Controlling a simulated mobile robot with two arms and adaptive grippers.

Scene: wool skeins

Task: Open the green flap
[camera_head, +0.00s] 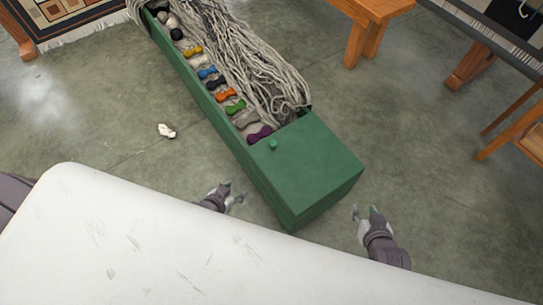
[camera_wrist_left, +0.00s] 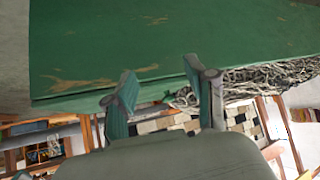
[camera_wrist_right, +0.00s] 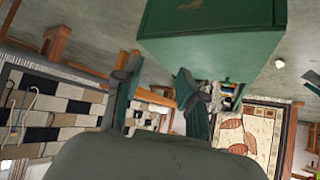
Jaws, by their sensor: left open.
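The green flap (camera_head: 312,158) lies flat over the near end of a long green chest (camera_head: 273,200). A small green knob (camera_head: 273,144) stands near its far left edge. My left gripper (camera_head: 238,194) is open and empty, just left of the chest's near end. In the left wrist view, its fingers (camera_wrist_left: 160,88) are apart in front of the worn green chest wall (camera_wrist_left: 110,50). My right gripper (camera_head: 364,210) is open and empty, right of the near end. In the right wrist view, its fingers (camera_wrist_right: 158,85) are apart below the green chest (camera_wrist_right: 215,40). Neither gripper visibly touches the chest.
Grey strands (camera_head: 245,60) and a row of small coloured skeins (camera_head: 215,84) fill the chest's open part. A white surface (camera_head: 130,240) covers the foreground. A wooden stool (camera_head: 368,20) stands at upper right. A small white scrap (camera_head: 167,130) lies on the floor, left.

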